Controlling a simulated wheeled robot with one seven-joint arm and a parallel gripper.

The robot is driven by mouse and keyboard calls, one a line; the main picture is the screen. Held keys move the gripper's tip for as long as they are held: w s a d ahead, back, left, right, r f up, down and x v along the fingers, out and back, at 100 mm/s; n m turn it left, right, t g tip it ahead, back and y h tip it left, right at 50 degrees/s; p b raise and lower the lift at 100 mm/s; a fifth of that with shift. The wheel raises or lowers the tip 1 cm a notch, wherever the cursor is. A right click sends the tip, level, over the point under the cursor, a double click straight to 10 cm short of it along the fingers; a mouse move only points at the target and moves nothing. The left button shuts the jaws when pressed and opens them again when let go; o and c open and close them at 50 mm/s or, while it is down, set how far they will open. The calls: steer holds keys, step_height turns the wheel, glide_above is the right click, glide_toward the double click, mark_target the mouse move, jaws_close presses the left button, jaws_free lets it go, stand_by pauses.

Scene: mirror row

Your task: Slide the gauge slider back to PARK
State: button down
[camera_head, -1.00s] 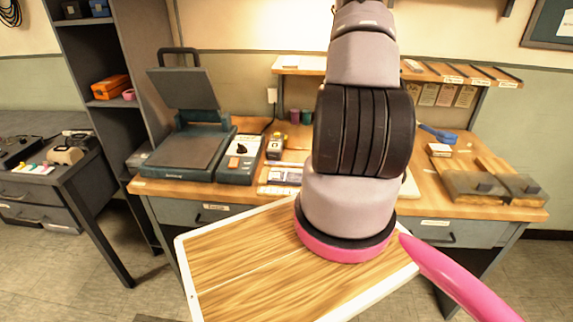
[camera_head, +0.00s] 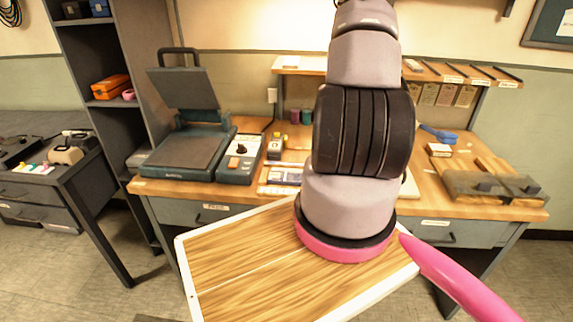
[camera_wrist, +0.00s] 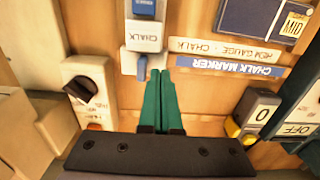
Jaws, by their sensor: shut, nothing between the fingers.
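My gripper shows in the wrist view (camera_wrist: 160,72) as two green fingers, shut together with nothing between them. It is hidden behind my arm in the head view. The fingertips are just right of a small blue tab (camera_wrist: 142,66) under a white block (camera_wrist: 144,36) marked CHALK; I cannot tell whether they touch. A white strip labelled HEM GAUGE (camera_wrist: 240,50) lies to the right, with a blue strip marked CHALK MARKER (camera_wrist: 228,67) below it. I cannot tell which part is the gauge slider, and no PARK mark is readable.
A white panel with a black knob (camera_wrist: 84,90) stands left of the fingers. A dark piece with a MID label (camera_wrist: 294,24) is at upper right. Units marked 0 (camera_wrist: 263,113) and OFF (camera_wrist: 298,129) are at lower right. A press (camera_head: 185,150) stands on the bench's left.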

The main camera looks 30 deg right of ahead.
steer(key=shift+w+a+r, duration=0.1)
steer(key=shift+a+r, duration=0.1)
steer(key=shift+r, duration=1.05)
steer(key=shift+w+a+r, duration=0.1)
steer(key=shift+a+r, duration=0.05)
steer(key=shift+r, duration=1.05)
